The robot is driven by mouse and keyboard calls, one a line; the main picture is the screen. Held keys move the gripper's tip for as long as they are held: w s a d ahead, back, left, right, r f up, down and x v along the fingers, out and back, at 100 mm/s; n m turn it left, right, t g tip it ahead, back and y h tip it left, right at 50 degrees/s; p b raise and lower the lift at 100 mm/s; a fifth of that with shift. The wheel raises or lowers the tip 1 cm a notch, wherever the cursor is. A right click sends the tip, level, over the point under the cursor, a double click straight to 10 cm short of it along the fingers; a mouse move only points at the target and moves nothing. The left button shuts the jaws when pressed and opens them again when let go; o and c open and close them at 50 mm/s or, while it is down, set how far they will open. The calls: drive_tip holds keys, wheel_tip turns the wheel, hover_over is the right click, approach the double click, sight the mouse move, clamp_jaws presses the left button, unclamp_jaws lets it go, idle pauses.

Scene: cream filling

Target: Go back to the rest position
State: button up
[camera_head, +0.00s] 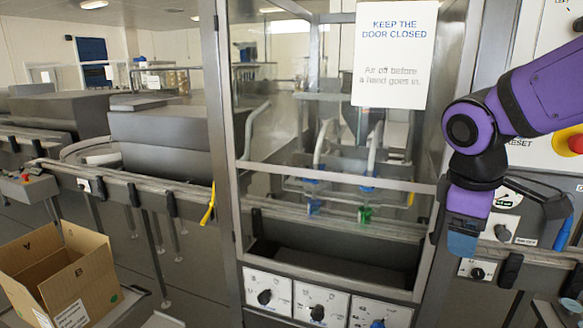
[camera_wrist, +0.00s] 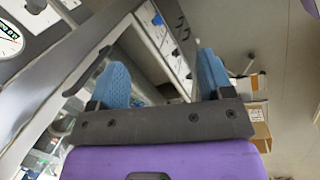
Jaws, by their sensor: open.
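My gripper (camera_head: 462,243) hangs at the end of my purple arm, at the right of the head view, in front of the machine's right frame post. In the wrist view, its two blue fingers (camera_wrist: 166,82) stand wide apart with nothing between them. In the head view the fingers overlap each other, so the gap does not show there. The gripper points downward and holds nothing. A round gauge (camera_head: 507,197) is just to its right.
The filling machine's glass door (camera_head: 300,120) carries a "keep the door closed" sign (camera_head: 395,52). Knob panels (camera_head: 318,308) line its lower front. A yellow handle (camera_head: 208,205) sticks out at its left. An open cardboard box (camera_head: 60,275) stands at lower left. A red button (camera_head: 576,143) is at far right.

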drive_tip(key=s+d+r+m+t+y, duration=0.1)
drive_tip(key=s+r+m+t, duration=0.1)
drive_tip(key=s+m, duration=0.2)
drive_tip(key=s+d+r+m+t+y, duration=0.1)
drive_tip(key=s+r+m+t, duration=0.1)
drive_tip(key=s+m, duration=0.3)
drive_tip(key=shift+s+d+r+m, duration=0.25)
drive_tip(key=shift+s+r+m, duration=0.05)
drive_tip(key=shift+s+r, duration=0.45)
drive_tip(key=shift+c, duration=0.4)
